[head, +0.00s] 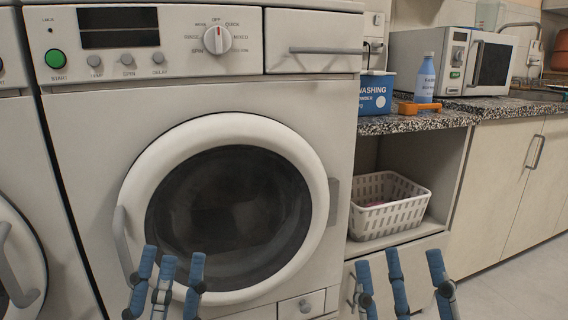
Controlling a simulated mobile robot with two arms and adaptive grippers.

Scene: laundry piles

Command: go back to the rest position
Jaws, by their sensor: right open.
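My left gripper (170,256) points up at the bottom of the head view, in front of the lower left of the washing machine door. Its blue fingers stand apart with nothing visible between them. My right gripper (400,262) is at the bottom, right of centre, in front of the lower cabinet. Its fingers are spread open and empty. Both grippers are apart from each other, and their lower parts are cut off by the frame edge.
The washing machine (320,130) has its round door (235,215) shut. A white basket (392,207) sits in the open shelf to the right. A blue washing powder box (376,93), a bottle (425,78), an orange object (418,108) and a microwave (455,65) stand on the counter (400,123).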

